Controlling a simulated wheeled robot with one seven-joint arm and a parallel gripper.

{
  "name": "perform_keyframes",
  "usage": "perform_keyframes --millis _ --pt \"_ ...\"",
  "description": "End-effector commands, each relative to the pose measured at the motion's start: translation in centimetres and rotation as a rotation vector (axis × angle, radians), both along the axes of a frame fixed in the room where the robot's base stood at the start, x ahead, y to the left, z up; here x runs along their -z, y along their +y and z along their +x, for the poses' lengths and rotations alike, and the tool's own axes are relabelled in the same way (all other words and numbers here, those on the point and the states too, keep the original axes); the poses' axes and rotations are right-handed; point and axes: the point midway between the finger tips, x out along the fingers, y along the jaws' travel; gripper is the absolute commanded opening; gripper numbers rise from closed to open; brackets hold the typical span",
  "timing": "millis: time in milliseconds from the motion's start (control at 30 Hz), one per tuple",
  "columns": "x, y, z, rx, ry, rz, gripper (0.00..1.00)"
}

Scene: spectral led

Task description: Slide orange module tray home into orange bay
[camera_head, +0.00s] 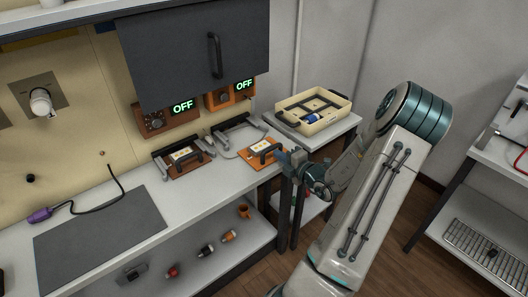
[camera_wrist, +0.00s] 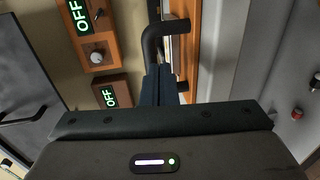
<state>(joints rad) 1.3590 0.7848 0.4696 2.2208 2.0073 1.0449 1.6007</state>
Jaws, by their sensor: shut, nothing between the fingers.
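The orange module tray (camera_head: 257,158) lies on the white bench with a white insert and a black bar handle (camera_head: 270,152). It sits at the front of the orange bay's dark rails (camera_head: 233,128), with part of its body sticking out towards the bench edge. My gripper (camera_head: 284,158) is at the tray's front right, close to the handle. In the wrist view, my dark fingers (camera_wrist: 160,74) are shut and empty beside the black handle (camera_wrist: 152,42), and the tray's orange edge (camera_wrist: 184,52) shows behind. Whether the fingers touch the handle I cannot tell.
A brown tray (camera_head: 180,170) sits in a second bay to the left. Brown and orange units behind show OFF displays (camera_head: 182,107) (camera_head: 244,85). A raised dark door (camera_head: 190,55) hangs above. A cream crate (camera_head: 312,112) stands right. The bench's left has a grey mat (camera_head: 100,228).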

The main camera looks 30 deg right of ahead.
Motion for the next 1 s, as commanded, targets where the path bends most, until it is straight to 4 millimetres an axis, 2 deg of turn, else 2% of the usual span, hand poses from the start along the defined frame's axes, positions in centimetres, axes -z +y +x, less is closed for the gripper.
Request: perform_keyframes --millis 1000 --pt "0.0 0.5 5.1 -0.001 0.0 0.0 0.0"
